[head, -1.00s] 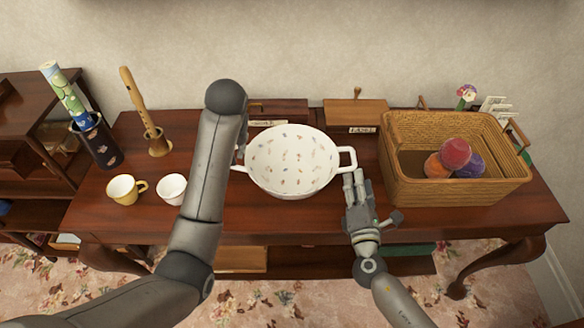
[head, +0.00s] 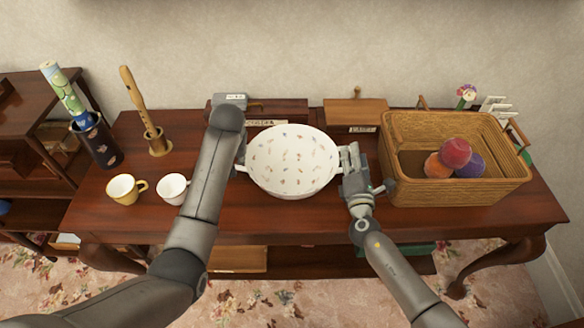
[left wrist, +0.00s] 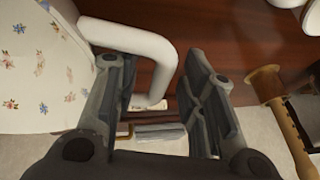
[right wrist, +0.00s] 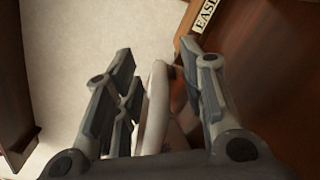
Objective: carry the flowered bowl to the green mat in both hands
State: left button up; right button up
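The white flowered bowl (head: 292,165) stands upright on the dark wooden table, with a loop handle at each side. My left gripper (head: 241,150) is mostly hidden behind my arm in the head view. In the left wrist view its fingers (left wrist: 160,95) are open, with the bowl's left handle (left wrist: 165,60) between them. My right gripper (head: 353,165) is at the bowl's right handle. In the right wrist view its fingers (right wrist: 160,85) stand apart around that handle (right wrist: 156,110). I cannot identify the green mat; a green thing (head: 410,249) shows under the table at right.
A wicker basket (head: 455,195) with yarn balls stands close to the right of my right gripper. A yellow cup (head: 122,190) and a white cup (head: 171,189) stand at left. Wooden boxes (head: 355,113) are behind the bowl. A recorder stands in a holder (head: 157,143) at back left.

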pick_arm(q)
jog(key=c, duration=0.7)
pick_arm(e)
jog(key=c, duration=0.7)
pick_arm(q)
grip_shut()
pick_arm(e)
grip_shut()
jog(key=shift+s+d+f, duration=0.1)
jog(key=shift+s, duration=0.05)
pick_arm(q)
jog(key=shift+r, duration=0.2)
pick_arm(e)
jog(key=shift+r, duration=0.2)
pick_arm(q)
jog(key=shift+r, duration=0.15)
pick_arm(e)
jog(key=shift+r, duration=0.15)
